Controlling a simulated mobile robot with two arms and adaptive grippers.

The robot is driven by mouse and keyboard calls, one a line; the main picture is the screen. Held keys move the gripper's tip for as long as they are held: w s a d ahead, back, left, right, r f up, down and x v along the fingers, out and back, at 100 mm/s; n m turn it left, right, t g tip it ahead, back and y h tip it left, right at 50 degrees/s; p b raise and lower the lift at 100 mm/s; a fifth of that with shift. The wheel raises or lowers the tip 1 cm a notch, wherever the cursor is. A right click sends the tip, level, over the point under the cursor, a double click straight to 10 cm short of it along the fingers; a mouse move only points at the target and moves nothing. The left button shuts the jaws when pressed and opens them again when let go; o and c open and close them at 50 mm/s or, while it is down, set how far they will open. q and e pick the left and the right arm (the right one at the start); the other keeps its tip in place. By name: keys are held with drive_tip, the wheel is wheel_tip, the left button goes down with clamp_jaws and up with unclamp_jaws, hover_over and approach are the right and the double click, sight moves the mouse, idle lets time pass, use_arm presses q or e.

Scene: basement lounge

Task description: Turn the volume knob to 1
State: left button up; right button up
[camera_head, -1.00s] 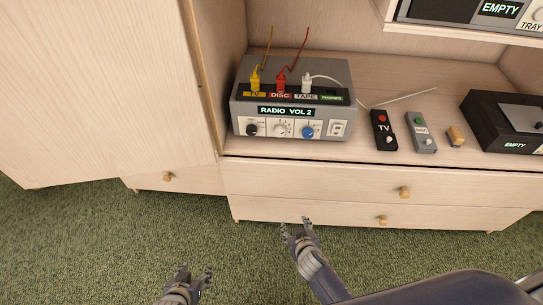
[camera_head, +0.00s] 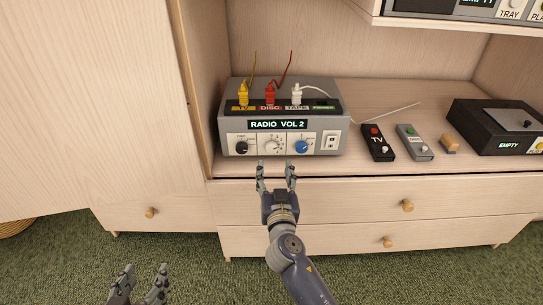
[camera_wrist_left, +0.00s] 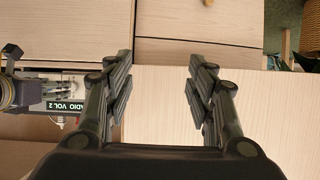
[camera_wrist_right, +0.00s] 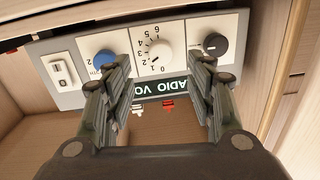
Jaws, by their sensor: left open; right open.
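The grey radio (camera_head: 283,90) stands on the cabinet shelf, its display reading "RADIO VOL 2". Its white volume knob (camera_head: 271,145) sits in the middle of the front panel, between a black knob (camera_head: 241,147) and a blue knob (camera_head: 301,147). The right wrist view shows the volume knob (camera_wrist_right: 158,58) upside down, with a numbered scale around it. My right gripper (camera_head: 276,172) is open just in front of and below the volume knob, apparently not touching it. My left gripper (camera_head: 142,280) is open and empty, low at the left, away from the radio.
Yellow, red and white plugs (camera_head: 270,93) with cables stand in the radio's top. A white switch (camera_head: 331,141) is at the panel's right. Two remotes (camera_head: 378,143), a small wooden block (camera_head: 449,145) and a black player (camera_head: 500,125) lie to the right. Drawers (camera_head: 350,196) are below.

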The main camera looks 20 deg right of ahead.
sight(272, 151)
drive_tip(key=x, duration=0.8)
drive_tip(key=c, duration=1.1)
